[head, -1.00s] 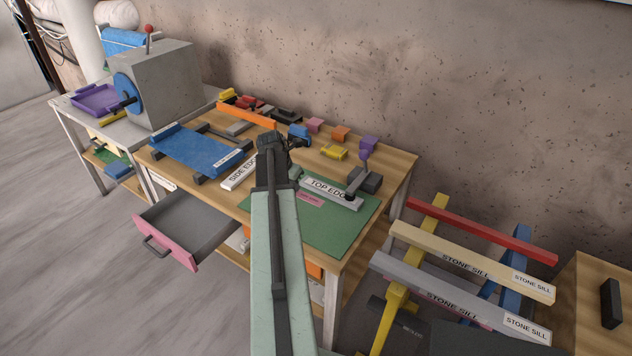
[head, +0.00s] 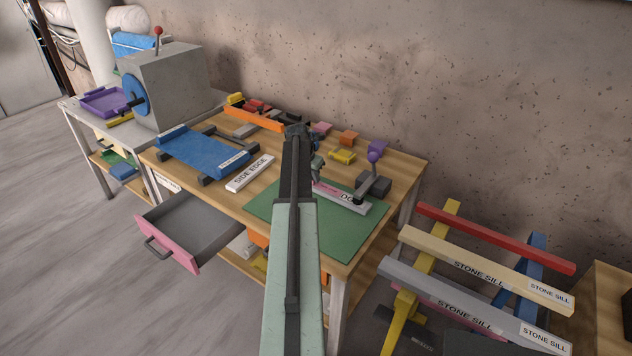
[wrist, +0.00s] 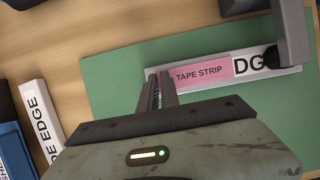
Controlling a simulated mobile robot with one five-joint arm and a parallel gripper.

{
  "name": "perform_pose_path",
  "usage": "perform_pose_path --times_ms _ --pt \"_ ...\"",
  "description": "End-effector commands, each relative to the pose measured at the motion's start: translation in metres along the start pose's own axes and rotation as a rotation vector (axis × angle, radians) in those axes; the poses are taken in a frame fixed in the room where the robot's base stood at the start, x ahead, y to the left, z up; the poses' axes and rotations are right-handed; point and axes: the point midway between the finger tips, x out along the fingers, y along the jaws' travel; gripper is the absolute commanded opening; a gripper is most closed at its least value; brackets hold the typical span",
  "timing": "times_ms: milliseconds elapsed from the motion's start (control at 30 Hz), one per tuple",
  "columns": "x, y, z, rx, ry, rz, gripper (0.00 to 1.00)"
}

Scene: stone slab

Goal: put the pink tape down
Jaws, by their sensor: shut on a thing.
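The pink tape (wrist: 202,72), marked TAPE STRIP, lies along the white TOP EDGE piece (wrist: 286,71) in the wrist view and covers part of its lettering, leaving "DG" showing. A small pink part of the tape (head: 326,188) also shows in the head view. My gripper (wrist: 161,80) is shut on the tape's left end. I cannot tell whether the tape touches the white piece or hangs just above it. My arm hides part of the white piece (head: 352,205) in the head view.
A green mat (head: 335,238) lies under the white piece. A dark clamp (head: 374,186) with a purple knob stands over its right end. The white SIDE EDGE piece (head: 250,174) and a blue board (head: 200,153) lie left. A pink-fronted drawer (head: 172,243) hangs open.

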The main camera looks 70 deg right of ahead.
Motion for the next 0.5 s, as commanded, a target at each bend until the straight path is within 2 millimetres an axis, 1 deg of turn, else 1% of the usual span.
perform_pose_path --times_ms 167,300,333,400,500 --pt "-0.0018 -0.0004 0.0010 0.001 0.000 0.000 0.00" --pt "0.0028 -0.0007 -0.0008 0.001 0.000 -0.001 0.00" --pt "0.0018 -0.0007 -0.0003 0.001 0.000 -0.001 0.12" --pt "0.0011 -0.0008 0.0000 0.001 0.000 -0.001 0.28" --pt "0.0011 -0.0009 0.0001 0.002 0.000 -0.001 0.28"
